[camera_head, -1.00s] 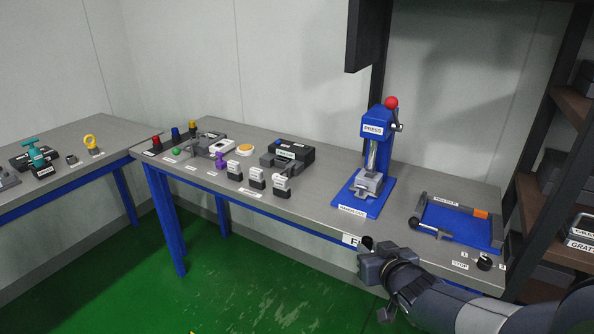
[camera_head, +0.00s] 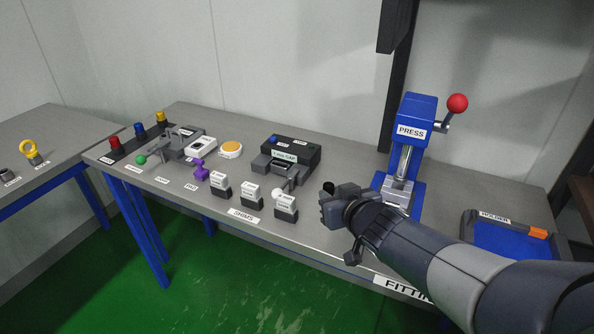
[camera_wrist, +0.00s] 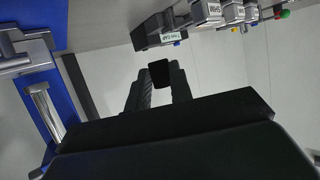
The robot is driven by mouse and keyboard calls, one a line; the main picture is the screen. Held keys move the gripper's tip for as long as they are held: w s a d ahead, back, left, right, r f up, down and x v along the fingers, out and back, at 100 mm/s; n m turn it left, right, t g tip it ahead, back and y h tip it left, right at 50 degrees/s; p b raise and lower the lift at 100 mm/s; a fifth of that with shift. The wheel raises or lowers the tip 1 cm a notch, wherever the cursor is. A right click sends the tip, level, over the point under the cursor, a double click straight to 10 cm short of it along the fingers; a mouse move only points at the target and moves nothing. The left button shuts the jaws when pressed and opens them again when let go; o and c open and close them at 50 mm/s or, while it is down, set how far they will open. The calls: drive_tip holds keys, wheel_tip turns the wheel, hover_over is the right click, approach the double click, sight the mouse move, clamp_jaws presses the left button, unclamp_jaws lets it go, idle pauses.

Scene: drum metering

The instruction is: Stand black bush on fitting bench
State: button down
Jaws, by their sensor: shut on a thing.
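The black bush (camera_wrist: 160,73) is held between the two fingers of my gripper (camera_wrist: 159,88) in the wrist view. In the head view a small dark end of the bush (camera_head: 328,187) shows above my gripper (camera_head: 338,203). My gripper is in front of the press, over the front part of the fitting bench (camera_head: 345,165). I cannot tell the height of the bush above the bench top. My arm hides part of the bench and of its front label.
A blue press (camera_head: 412,135) with a red knob stands behind my gripper. A holder tray (camera_head: 500,220) is at right, partly behind my arm. Several labelled shims (camera_head: 252,193) stand left of my gripper, with a black tool-gap block (camera_head: 290,153) behind them.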

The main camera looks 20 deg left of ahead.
sight(330, 235)
wheel_tip(330, 235, down, 10)
drive_tip(key=b, duration=0.5)
drive_tip(key=shift+r+b, duration=0.15)
drive_tip(key=shift+b, duration=0.15)
drive_tip(key=shift+f, duration=0.2)
drive_tip(key=c, duration=1.3)
unclamp_jaws()
drive_tip(key=shift+o, duration=0.2)
drive_tip(key=shift+r, duration=0.2)
drive_tip(key=shift+s+d+r, duration=0.1)
drive_tip(key=shift+d+r, duration=0.05)
drive_tip(key=p+v, duration=0.4)
drive_tip(key=v, duration=0.7)
drive_tip(key=shift+s+d, duration=0.25)
drive_tip(key=shift+s, duration=0.05)
